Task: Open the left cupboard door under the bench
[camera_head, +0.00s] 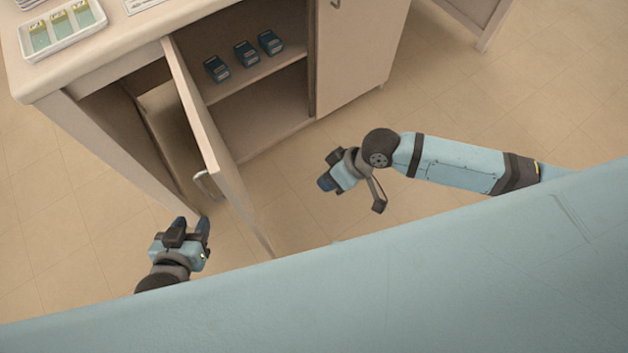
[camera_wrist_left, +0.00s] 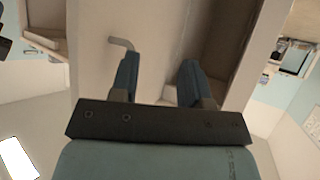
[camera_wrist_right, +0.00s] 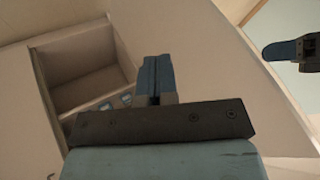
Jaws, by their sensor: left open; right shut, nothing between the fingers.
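The left cupboard door (camera_head: 212,150) stands swung wide out from the bench front, showing the cupboard inside (camera_head: 255,120). Its metal handle (camera_head: 203,186) is on the face turned left in the head view; it also shows in the left wrist view (camera_wrist_left: 121,43). My left gripper (camera_head: 192,227) is open and empty, just below the handle in the head view. In the left wrist view, the handle end shows by the left fingertip; I cannot tell if they touch. My right gripper (camera_head: 328,182) is shut and empty, over the floor right of the door.
Several dark blue boxes stand on the cupboard shelf (camera_head: 262,75). The right cupboard door (camera_head: 362,50) is closed. A white tray (camera_head: 75,38) with slides sits on the bench top (camera_head: 100,55). The floor (camera_head: 300,215) between the door and my right gripper is clear.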

